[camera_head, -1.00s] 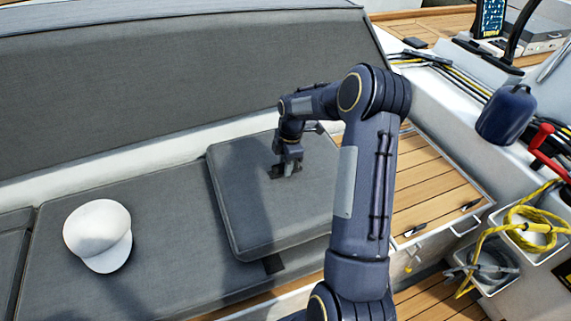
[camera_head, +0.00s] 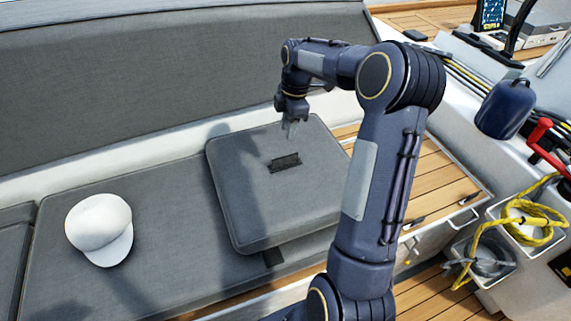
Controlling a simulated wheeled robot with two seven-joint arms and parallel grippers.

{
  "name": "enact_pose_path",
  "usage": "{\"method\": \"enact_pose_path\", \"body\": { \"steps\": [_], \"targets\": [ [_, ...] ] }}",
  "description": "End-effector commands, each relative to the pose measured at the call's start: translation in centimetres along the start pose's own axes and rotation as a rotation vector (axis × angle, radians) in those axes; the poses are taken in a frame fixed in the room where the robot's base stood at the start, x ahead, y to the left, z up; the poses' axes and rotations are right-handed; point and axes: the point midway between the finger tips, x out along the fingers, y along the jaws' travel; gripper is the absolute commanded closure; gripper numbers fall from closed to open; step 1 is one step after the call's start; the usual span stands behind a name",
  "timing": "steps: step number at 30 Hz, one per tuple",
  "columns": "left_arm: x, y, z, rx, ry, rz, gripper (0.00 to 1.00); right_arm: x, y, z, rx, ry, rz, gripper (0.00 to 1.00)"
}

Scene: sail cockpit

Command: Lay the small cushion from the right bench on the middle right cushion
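The small grey cushion (camera_head: 250,205) lies flat on the right end of the long grey bench cushion (camera_head: 165,265). A dark strap handle (camera_head: 286,162) shows on its top. Its right edge is partly hidden behind my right arm. My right gripper (camera_head: 291,130) is above the far part of the small cushion, apart from the strap and holding nothing. Its fingers point down and are too small to tell whether they are open or shut. My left gripper is not in view.
A white cap (camera_head: 100,228) sits on the long cushion at left. The padded backrest (camera_head: 180,85) rises behind. To the right are a wooden bench top (camera_head: 430,185), a dark blue winch (camera_head: 506,108), and yellow rope (camera_head: 540,220) in a white bin.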

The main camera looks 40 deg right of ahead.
Motion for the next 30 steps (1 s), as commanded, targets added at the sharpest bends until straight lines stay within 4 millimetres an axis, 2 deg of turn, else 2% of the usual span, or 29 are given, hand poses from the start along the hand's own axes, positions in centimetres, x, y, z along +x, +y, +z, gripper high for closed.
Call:
{"method": "enact_pose_path", "body": {
  "steps": [2, 5, 9, 13, 15, 18, 21, 24, 30],
  "targets": [
    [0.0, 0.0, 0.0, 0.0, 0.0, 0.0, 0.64, -2.1, -1.8, -1.6, 0.075, 0.015, 0.035, 0.7],
    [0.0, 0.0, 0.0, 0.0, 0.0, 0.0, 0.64, -4.7, -5.6, -4.1, 0.239, 0.055, 0.083, 0.7],
    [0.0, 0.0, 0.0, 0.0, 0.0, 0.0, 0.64, -7.1, -12.5, -7.3, 0.518, 0.151, 0.137, 0.7],
    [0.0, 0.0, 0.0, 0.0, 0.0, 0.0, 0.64, -7.4, -19.0, -9.5, 0.784, 0.268, 0.152, 0.7],
    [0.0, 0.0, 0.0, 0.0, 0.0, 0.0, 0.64, -6.8, -22.3, -10.4, 0.918, 0.335, 0.143, 0.7],
    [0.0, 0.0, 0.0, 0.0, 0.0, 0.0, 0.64, -5.6, -26.1, -11.4, 1.085, 0.421, 0.112, 0.7],
    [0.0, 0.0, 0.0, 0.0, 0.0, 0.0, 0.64, -4.4, -28.7, -12.0, 1.206, 0.483, 0.079, 0.7],
    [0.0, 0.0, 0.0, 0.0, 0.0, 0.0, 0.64, -3.5, -30.1, -12.4, 1.278, 0.519, 0.053, 0.7],
    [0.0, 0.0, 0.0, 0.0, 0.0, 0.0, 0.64, -3.1, -30.7, -12.6, 1.315, 0.532, 0.038, 0.7]
  ]
}}
